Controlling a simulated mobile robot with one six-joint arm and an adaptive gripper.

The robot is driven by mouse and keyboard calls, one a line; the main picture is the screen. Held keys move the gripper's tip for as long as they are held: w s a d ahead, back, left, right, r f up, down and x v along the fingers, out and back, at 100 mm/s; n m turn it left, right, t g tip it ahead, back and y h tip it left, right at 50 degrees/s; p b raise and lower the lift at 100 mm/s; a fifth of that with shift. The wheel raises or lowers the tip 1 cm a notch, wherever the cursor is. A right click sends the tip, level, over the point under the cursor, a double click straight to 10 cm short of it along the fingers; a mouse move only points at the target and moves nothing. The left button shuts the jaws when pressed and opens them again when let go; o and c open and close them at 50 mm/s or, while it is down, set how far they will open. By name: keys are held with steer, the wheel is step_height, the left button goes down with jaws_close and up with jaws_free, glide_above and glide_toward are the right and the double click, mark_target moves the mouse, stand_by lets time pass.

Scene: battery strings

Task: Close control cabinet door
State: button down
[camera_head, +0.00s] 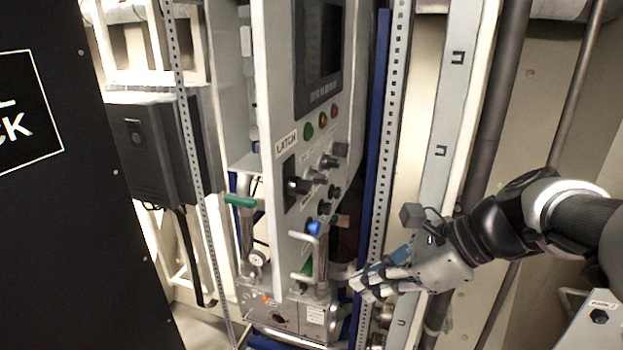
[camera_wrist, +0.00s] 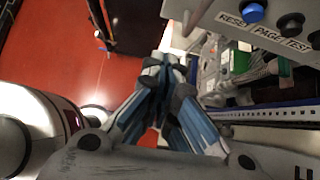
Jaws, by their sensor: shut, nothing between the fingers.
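The control cabinet door (camera_head: 269,100) is the pale panel in the middle of the head view, with a dark screen, buttons and knobs on its face. It stands at an angle to the blue-edged frame post (camera_head: 377,130), and seems ajar. The LATCH label (camera_head: 286,142) sits above a black latch knob (camera_head: 298,186). My gripper (camera_head: 357,287) is low, at the right of the panel's lower part. In the wrist view its fingertips (camera_wrist: 168,66) are together and empty. I cannot tell whether they touch the cabinet. The panel's RESET, PAGE and TEST labels (camera_wrist: 262,30) show at the upper right there.
Pipes with a green lever (camera_head: 240,201) and a gauge stand left of the panel. A perforated rail (camera_head: 392,120) and a dark vertical pipe (camera_head: 496,80) stand on the right. A black panel (camera_head: 70,220) fills the left.

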steer(key=w+a+r+x, duration=0.1)
steer(key=r+x, duration=0.1)
steer(key=x, duration=1.1)
steer(key=shift+w+a+b, duration=0.25)
steer(key=shift+a+b, duration=0.05)
steer(key=shift+a, duration=0.1)
steer(key=shift+a, duration=0.15)
